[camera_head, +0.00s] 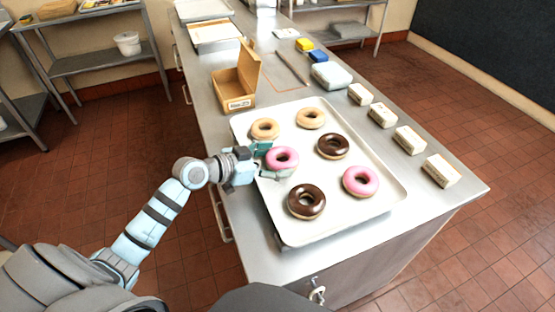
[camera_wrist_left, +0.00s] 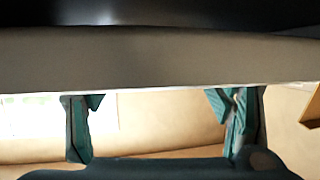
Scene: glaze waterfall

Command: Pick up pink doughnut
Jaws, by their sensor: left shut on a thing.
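A pink-glazed doughnut (camera_head: 283,157) is at the left side of the white tray (camera_head: 262,198) in the head view. My left gripper (camera_head: 267,161) reaches in from the left and is shut on this doughnut, a teal finger showing at its far side. Whether the doughnut touches the tray or is slightly raised is hard to tell. A second pink doughnut (camera_head: 373,184) lies on the right side of the tray. In the left wrist view the teal fingers (camera_wrist_left: 160,125) stand apart below a broad, blurred pale-grey band that I cannot identify. My right gripper is not in view.
Also on the tray are chocolate doughnuts (camera_head: 319,205) (camera_head: 345,145) and plain ones (camera_head: 275,127) (camera_head: 324,117). An open cardboard box (camera_head: 227,88) stands behind the tray. Several small cartons (camera_head: 441,173) line the right edge of the metal counter.

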